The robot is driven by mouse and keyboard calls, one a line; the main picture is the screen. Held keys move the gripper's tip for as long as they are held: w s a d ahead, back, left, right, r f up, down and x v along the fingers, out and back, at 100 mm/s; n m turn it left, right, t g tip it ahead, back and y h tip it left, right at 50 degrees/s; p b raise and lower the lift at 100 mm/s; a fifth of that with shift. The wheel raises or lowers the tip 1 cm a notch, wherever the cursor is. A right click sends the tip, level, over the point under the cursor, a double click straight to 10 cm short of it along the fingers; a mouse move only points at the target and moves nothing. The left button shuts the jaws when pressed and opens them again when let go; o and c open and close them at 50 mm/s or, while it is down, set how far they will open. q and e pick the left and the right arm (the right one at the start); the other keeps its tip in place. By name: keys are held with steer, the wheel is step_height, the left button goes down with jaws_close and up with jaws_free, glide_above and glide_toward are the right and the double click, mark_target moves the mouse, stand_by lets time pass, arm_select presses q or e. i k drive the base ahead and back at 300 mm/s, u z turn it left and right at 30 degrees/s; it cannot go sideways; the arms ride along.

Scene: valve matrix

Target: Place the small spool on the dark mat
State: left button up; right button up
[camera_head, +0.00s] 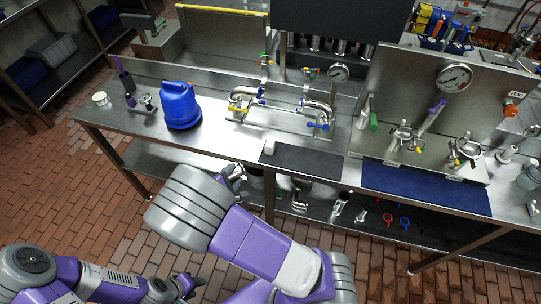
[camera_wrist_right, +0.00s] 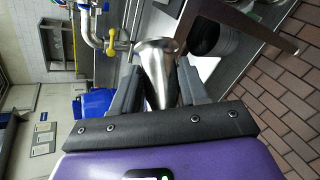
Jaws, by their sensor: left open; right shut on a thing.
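The dark mat (camera_head: 308,161) is a dark grey rectangle at the front edge of the steel bench, with a small white block or tag (camera_head: 269,147) at its left end. My right gripper (camera_head: 236,173) is in front of the bench edge, left of the mat and apart from it. In the right wrist view my right gripper (camera_wrist_right: 155,92) is shut on a shiny flared metal piece, apparently the small spool (camera_wrist_right: 157,65). Its far end is hidden between the fingers. My left gripper (camera_head: 187,286) is open and empty, low over the brick floor.
A blue jug (camera_head: 180,105) stands on the bench to the left. Pipework with a yellow-handled valve (camera_head: 238,109) rises behind the mat. A blue mat (camera_head: 425,187) lies to the right, below a gauge panel (camera_head: 440,95). A lower shelf (camera_head: 180,160) holds metal fittings.

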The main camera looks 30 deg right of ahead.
mark_target(299, 169)
steer(key=u, duration=1.25)
steer(key=i, duration=1.9)
steer(key=z, duration=4.2)
steer(key=i, duration=0.5)
